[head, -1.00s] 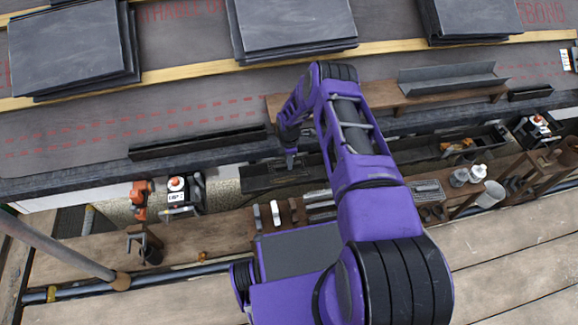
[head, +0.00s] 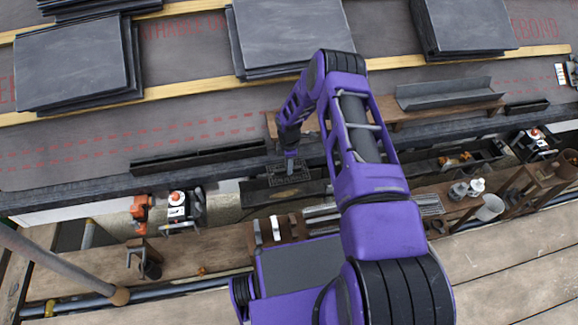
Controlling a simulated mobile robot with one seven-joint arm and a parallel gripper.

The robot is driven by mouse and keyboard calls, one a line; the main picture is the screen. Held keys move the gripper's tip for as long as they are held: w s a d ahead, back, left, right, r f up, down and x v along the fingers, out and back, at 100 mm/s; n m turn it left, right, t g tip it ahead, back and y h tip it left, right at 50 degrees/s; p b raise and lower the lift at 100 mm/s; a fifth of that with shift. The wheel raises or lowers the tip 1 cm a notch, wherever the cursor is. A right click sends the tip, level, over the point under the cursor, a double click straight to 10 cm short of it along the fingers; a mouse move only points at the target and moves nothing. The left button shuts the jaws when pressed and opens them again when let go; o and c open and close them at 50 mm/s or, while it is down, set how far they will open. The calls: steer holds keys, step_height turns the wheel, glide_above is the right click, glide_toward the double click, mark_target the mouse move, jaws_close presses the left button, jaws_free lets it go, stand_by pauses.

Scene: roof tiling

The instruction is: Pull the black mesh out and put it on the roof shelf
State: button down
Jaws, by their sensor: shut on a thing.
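The black mesh (head: 275,171) is a small dark open grid in the middle of the head view. My gripper (head: 290,165) is shut on it and holds it near the front of the roof edge, above or beside a dark gutter trough (head: 262,190). The arm hides part of the mesh's right side. The roof shelf (head: 400,112) is a brown wooden board on the roof behind my arm. A grey angled metal channel (head: 445,94) lies on its right part. The left end of the shelf shows just behind my gripper.
Stacks of dark slates (head: 75,62) lie on wooden battens higher on the roof. A black gutter length (head: 198,157) lies left of the gripper. Orange and white tools (head: 178,208) stand at lower left. A white cup (head: 490,208) and bottles stand on the right bench.

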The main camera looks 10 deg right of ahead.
steer(key=shift+r+p, duration=1.55)
steer(key=shift+r, duration=1.95)
steer(key=shift+r, duration=0.1)
